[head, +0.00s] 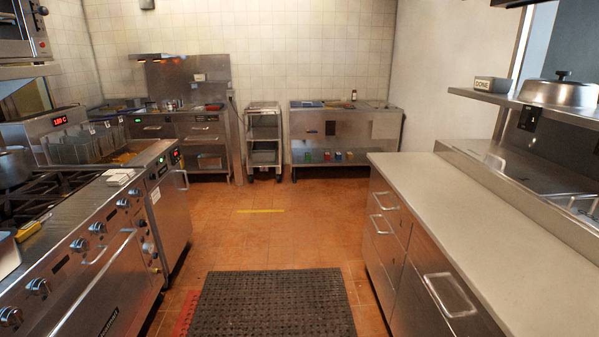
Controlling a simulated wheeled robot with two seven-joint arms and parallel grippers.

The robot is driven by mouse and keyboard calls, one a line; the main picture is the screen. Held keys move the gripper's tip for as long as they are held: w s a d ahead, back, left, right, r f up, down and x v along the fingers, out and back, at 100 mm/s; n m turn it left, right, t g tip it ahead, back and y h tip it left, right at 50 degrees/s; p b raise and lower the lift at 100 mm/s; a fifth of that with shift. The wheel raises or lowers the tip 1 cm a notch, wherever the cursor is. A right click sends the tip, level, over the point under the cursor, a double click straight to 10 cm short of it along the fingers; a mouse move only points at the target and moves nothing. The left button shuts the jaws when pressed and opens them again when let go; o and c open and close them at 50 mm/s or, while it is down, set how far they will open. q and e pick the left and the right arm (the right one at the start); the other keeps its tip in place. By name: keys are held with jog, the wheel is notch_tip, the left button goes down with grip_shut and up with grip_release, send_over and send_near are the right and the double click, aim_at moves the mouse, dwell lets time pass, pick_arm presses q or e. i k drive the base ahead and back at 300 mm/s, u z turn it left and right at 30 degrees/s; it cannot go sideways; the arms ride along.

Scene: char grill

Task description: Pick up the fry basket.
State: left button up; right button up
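Several wire fry baskets (68,149) sit side by side at the fryer (172,192) on the left, in the head view. They are upright, and small light tags show near their tops. I cannot tell which one is the fry basket of the task. Their lower parts are hidden by the fryer's front edge and the neighbouring counter. Neither of my grippers shows in this view, so nothing is seen in or near them.
A stove (75,240) stands at the left front. A long counter (470,240) runs along the right. A black floor mat (272,305) lies between them on clear tiled floor. A wheeled rack (264,140) and steel stations stand at the back wall.

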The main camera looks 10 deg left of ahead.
aim_at(105, 141)
jog(key=u, duration=0.6)
jog(key=i, duration=2.2)
jog(key=u, duration=1.3)
jog(key=i, duration=0.5)
jog(key=u, duration=0.1)
